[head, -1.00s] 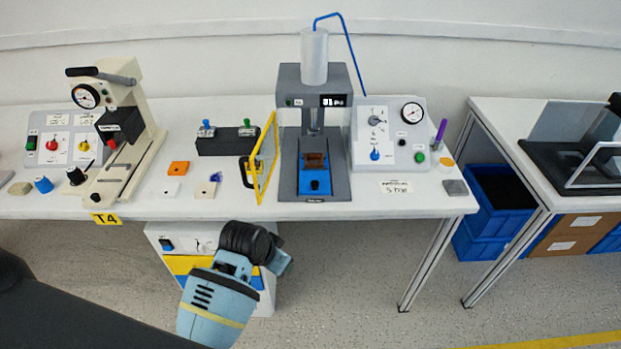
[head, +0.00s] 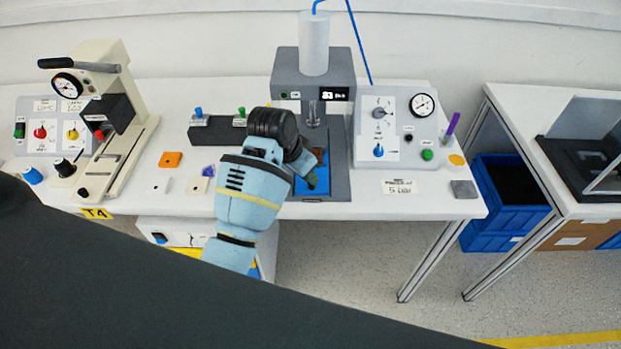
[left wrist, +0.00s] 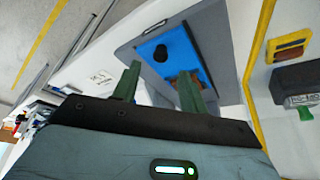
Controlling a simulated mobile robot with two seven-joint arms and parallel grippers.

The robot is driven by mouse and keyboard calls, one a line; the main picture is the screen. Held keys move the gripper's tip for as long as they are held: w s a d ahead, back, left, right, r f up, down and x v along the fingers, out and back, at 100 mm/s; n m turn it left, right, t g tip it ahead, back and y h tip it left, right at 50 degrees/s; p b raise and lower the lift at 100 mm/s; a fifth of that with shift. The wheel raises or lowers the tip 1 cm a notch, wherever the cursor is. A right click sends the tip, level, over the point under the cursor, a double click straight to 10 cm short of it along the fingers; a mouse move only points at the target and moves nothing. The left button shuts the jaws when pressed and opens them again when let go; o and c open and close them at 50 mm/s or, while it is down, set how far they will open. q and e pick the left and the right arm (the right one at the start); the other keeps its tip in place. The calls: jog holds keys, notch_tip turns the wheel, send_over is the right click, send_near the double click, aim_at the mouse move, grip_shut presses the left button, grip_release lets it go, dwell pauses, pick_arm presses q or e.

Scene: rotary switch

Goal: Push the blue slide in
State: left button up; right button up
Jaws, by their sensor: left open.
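The blue slide (head: 297,186) lies in the base of the grey press (head: 339,172), pulled out to the front, with a brown piece on its rear part. In the left wrist view the blue slide (left wrist: 178,55) shows a dark round knob (left wrist: 160,52) on its front part and the brown piece partly behind a finger. My left gripper (head: 316,170) is over the slide from the front left and hides part of it. Its two green fingers (left wrist: 158,82) are apart with nothing between them, pointing toward the slide. My right gripper is not in view.
A control panel (head: 393,125) with a gauge is right of the press. Several small blocks and a lever press (head: 115,120) are to the left. The table front edge is close.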

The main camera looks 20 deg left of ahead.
pick_arm(q)
jog(key=shift+x, duration=2.95)
jog(key=shift+w, duration=0.1)
jog(key=shift+c, duration=0.4)
grip_shut()
